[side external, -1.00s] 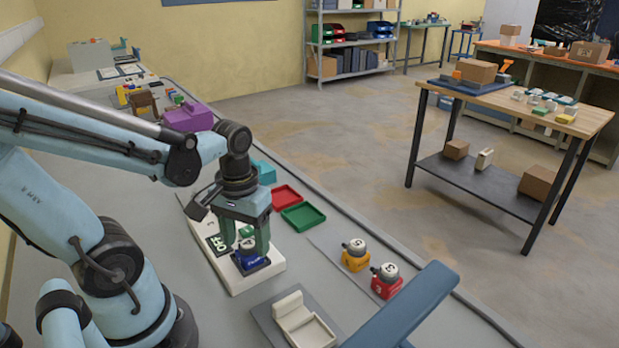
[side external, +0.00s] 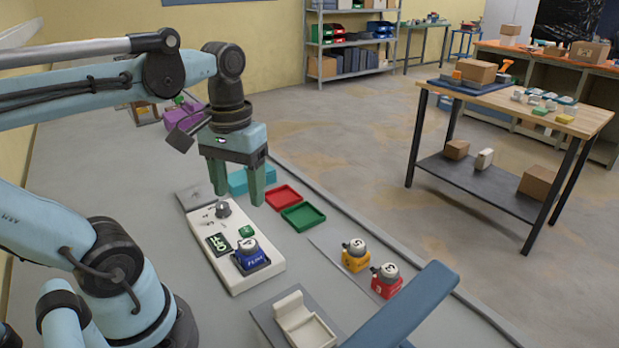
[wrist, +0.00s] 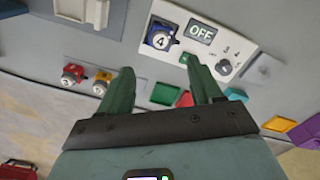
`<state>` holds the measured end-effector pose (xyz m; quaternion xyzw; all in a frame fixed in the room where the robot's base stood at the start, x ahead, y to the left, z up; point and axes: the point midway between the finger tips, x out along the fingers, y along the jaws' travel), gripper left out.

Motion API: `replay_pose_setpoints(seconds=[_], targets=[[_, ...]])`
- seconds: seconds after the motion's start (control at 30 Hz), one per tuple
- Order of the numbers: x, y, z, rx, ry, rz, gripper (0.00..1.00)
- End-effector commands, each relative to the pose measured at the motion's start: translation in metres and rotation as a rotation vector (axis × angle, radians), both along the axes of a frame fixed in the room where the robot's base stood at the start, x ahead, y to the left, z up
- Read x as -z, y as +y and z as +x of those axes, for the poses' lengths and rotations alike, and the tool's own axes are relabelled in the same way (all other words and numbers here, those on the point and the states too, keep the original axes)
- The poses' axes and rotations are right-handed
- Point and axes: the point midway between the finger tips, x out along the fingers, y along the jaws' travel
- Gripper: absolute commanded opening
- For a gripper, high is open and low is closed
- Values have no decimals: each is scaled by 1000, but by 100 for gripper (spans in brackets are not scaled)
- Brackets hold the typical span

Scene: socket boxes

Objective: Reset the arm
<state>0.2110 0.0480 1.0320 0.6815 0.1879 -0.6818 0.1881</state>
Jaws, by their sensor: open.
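My gripper (side external: 239,193) is raised above the bench with its two green fingers apart and nothing between them. It also shows in the wrist view (wrist: 160,88), its fingers pointing toward the bench. Below it lies a white panel (side external: 236,279) with an OFF display (side external: 217,245), a green button (side external: 246,231) and a grey knob (side external: 223,209). A blue block (side external: 250,254) with a grey top marked 4 in the wrist view (wrist: 159,41) sits at the panel's near end, apart from the fingers.
A yellow block (side external: 355,256) and a red block (side external: 386,281) stand to the right on a grey strip. Red (side external: 283,197) and green (side external: 303,216) trays lie behind them. A cream holder (side external: 303,320) is at the front. A blue bar (side external: 404,306) crosses the lower right.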

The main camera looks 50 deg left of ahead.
Motion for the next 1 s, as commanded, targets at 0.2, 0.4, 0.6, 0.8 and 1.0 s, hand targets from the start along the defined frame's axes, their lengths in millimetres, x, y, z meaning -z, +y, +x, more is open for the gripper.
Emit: replay_pose_setpoints(seconds=[0.2,0.4,0.6,0.8,1.0], targets=[[-7,0,0,0,0,0,65],[-7,0,0,0,0,0,65],[7,-6,14,90,-97,23,65],[35,-29,55,349,-391,99,65],[42,-46,75,504,-581,158,65]])
